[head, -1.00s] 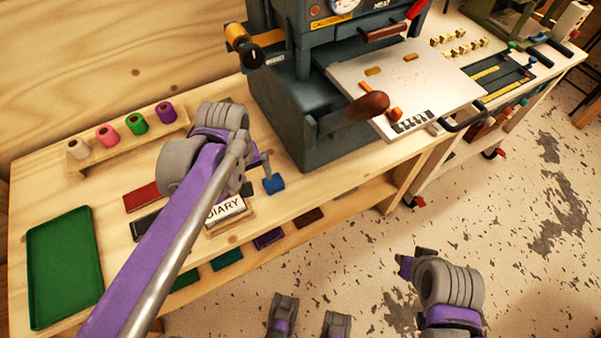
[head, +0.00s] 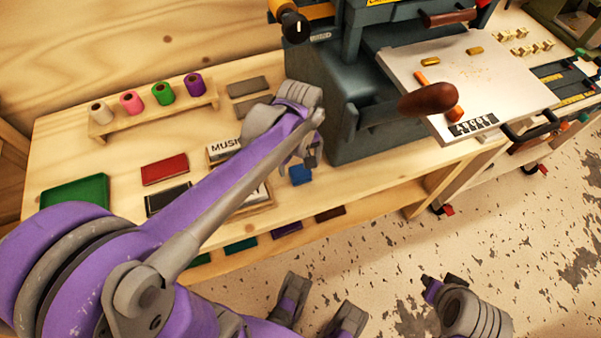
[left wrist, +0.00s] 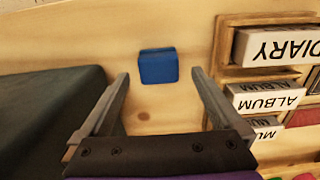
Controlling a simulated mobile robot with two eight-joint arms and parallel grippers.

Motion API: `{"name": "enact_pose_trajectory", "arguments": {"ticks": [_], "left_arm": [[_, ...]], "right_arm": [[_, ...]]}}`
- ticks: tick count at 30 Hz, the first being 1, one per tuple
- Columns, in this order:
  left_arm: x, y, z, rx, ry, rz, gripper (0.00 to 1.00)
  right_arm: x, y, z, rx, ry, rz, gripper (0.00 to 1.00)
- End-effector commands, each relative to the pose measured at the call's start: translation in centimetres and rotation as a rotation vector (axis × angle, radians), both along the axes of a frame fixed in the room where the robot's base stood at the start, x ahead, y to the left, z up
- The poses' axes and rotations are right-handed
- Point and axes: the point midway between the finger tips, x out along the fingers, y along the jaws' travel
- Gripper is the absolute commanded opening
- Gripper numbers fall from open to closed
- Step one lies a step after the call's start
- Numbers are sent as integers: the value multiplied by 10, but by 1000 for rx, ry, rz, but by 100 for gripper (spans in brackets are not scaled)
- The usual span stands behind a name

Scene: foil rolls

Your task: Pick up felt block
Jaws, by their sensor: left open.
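A small blue block (head: 300,174), the only one that looks like the felt block, sits near the front edge of the wooden bench, left of the press. It also shows in the left wrist view (left wrist: 158,66), upper middle. My left gripper (head: 311,158) is open and empty, just above and behind the block in the head view. In the left wrist view its fingers (left wrist: 160,84) point toward the block, which lies beyond the tips and between their lines. My right gripper (head: 440,288) is low at the right over the floor; its jaw opening is unclear.
The dark press (head: 375,110) stands close beside the block. A wooden rack with DIARY, ALBUM and other label blocks (left wrist: 278,46) lies on its other side. Red pad (head: 164,169), green tray (head: 75,192) and foil rolls (head: 163,94) are farther left. Bare bench surrounds the block.

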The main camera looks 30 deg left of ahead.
Motion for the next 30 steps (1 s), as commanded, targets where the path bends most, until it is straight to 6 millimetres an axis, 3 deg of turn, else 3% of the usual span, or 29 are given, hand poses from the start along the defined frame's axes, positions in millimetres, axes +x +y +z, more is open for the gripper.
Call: {"name": "enact_pose_trajectory", "arguments": {"ticks": [6, 15, 30], "left_arm": [[1, -1, -32, 0, 0, 0, 100], [1, -1, -35, 0, 0, 0, 100], [1, -1, -35, 0, 0, 0, 13]], "right_arm": [[0, 0, -9, 0, 3, 0, 30], [0, 0, -9, 0, 3, 0, 30], [0, 0, -9, 0, 3, 0, 30]]}}
